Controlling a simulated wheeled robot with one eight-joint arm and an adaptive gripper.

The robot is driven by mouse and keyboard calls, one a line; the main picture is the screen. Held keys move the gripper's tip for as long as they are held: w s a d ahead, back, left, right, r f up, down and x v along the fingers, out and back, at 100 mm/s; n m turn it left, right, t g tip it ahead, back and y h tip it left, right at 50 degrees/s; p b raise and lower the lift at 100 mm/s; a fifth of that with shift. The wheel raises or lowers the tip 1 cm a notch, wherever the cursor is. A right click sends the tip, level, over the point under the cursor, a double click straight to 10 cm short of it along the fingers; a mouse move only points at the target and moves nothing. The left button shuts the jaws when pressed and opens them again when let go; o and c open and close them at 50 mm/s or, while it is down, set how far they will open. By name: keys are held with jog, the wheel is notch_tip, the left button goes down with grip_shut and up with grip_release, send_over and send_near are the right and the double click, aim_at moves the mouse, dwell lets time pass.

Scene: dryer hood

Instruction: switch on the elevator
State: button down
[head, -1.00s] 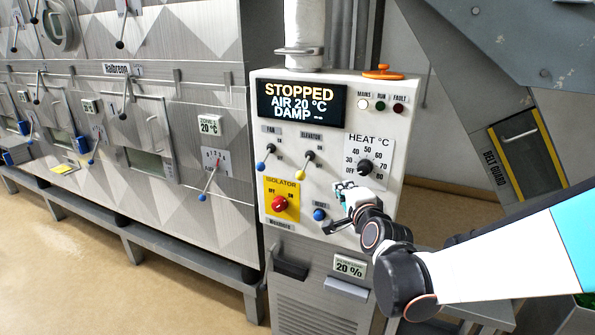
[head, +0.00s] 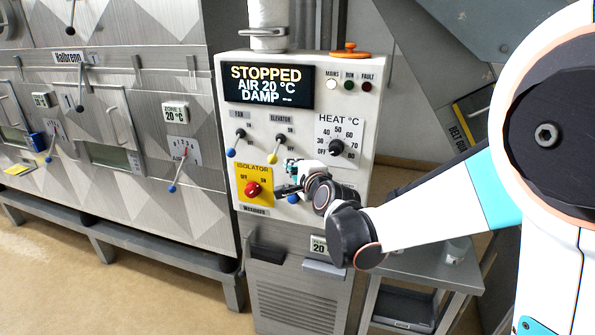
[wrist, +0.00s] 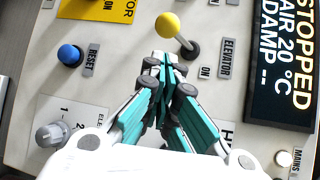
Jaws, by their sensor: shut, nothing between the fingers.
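The elevator switch is a small lever with a yellow ball (head: 278,153) on the white control panel (head: 358,172). It points down and left, away from its ON mark. In the wrist view the yellow ball (wrist: 167,25) and dark pivot stand just beyond my fingertips, beside the ELEVATOR label (wrist: 227,58). My gripper (head: 284,186) is shut and empty, in front of the panel below the switch. In the wrist view its teal fingers (wrist: 165,62) are together, apparently short of the lever. The display (head: 268,86) reads STOPPED, AIR 20 °C, DAMP.
Left of the elevator switch is the blue-tipped fan lever (head: 236,143). The red isolator knob (head: 253,188) is close left of my gripper. The blue reset button (wrist: 68,55) is nearby. The heat dial (head: 337,147) is to the right. A small table (head: 425,270) stands lower right.

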aim_at(275, 152)
jog(key=x, duration=0.5)
jog(key=shift+b, duration=0.4)
jog(key=shift+s+r+g+p, duration=0.15)
jog(key=shift+g+p, duration=0.15)
jog(key=shift+p, duration=0.15)
